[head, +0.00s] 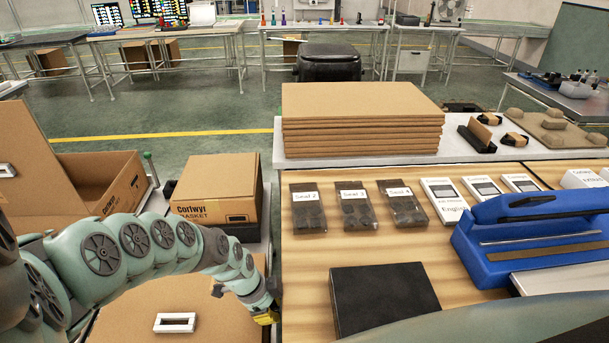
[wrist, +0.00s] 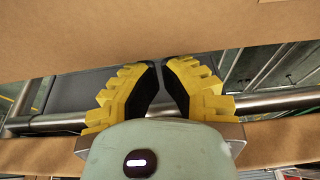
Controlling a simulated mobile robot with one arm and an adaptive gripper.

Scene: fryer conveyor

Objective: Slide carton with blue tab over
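No blue tab is visible on any carton in these views. A brown carton with a white-framed handle slot (head: 150,300) is at the bottom left of the head view, partly hidden by my arm. A closed carton with printed lettering (head: 212,192) sits behind my arm. A large open carton (head: 95,190) is at the left. My gripper (head: 268,314) is low, at the right edge of the near carton. In the wrist view my gripper (wrist: 160,66) has its yellow fingers together with nothing seen between them. A brown cardboard face (wrist: 120,35) lies just beyond the tips; contact cannot be told.
A steel rail (wrist: 50,122) runs behind the fingers. Right of the gripper is a wooden table (head: 300,262) with a black box (head: 382,300), several dark bags, white boxes and a blue sealer (head: 530,235). Flat cardboard (head: 360,120) is stacked behind.

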